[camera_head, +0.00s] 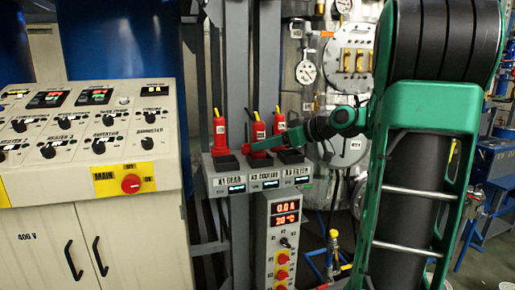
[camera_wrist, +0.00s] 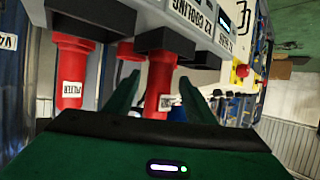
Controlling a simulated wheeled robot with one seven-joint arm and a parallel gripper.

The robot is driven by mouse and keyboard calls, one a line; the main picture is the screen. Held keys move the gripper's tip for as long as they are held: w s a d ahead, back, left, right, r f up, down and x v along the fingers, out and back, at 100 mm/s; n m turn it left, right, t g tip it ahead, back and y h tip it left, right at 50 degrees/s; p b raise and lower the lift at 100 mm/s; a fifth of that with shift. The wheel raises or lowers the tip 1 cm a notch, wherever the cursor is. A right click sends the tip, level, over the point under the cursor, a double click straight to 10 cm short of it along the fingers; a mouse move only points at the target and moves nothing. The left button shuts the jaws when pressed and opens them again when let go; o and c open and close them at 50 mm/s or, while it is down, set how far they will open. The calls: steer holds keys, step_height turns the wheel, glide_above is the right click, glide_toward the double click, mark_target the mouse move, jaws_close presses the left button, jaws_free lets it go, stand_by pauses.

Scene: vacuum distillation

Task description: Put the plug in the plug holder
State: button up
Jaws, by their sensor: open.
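Three red plugs with yellow tops show in the head view: a left plug (camera_head: 220,132), a middle plug (camera_head: 258,131) and a right plug (camera_head: 280,122). Below them, a grey plug holder (camera_head: 235,184) has black sockets and labels. My gripper (camera_head: 268,143) reaches in from the right at the middle plug and partly hides the plugs' lower parts. In the wrist view, my gripper (camera_wrist: 160,97) is open, one finger on each side of a red plug (camera_wrist: 160,80) at a black socket. I cannot tell whether the fingers touch it. Another red plug (camera_wrist: 70,75) stands left.
A control panel (camera_head: 90,125) on a cream cabinet stands at the left. A display box (camera_head: 284,235) with red buttons hangs below the holder. Grey posts (camera_head: 236,60) rise behind the plugs. Metal vessels with gauges (camera_head: 306,72) stand at the back.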

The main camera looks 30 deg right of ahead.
steer(key=v, duration=0.9)
steer(key=s+a+f+m+g+h, duration=0.2)
steer(key=s+a+f+m+g, duration=0.1)
steer(key=f, duration=0.4)
steer(key=s+a+f+m+g+h, duration=0.1)
steer(key=s+a+f+m+g, duration=0.2)
steer(key=f, duration=0.5)
steer(key=s+a+f+m+g+h, duration=0.1)
steer(key=s+f+m+g, duration=0.1)
steer(key=s, duration=0.8)
steer(key=s+a+f+m+g+h, duration=0.1)
steer(key=s+a+f+m+g, duration=0.1)
steer(key=s+f, duration=0.4)
steer(key=s+m+g, duration=0.1)
steer(key=s+g, duration=0.1)
steer(key=s, duration=0.2)
steer(key=shift+f+g, duration=0.3)
steer(key=shift+f, duration=0.1)
steer(key=shift+w+a, duration=0.1)
steer(key=shift+w+f, duration=0.25)
steer(key=shift+w, duration=0.35)
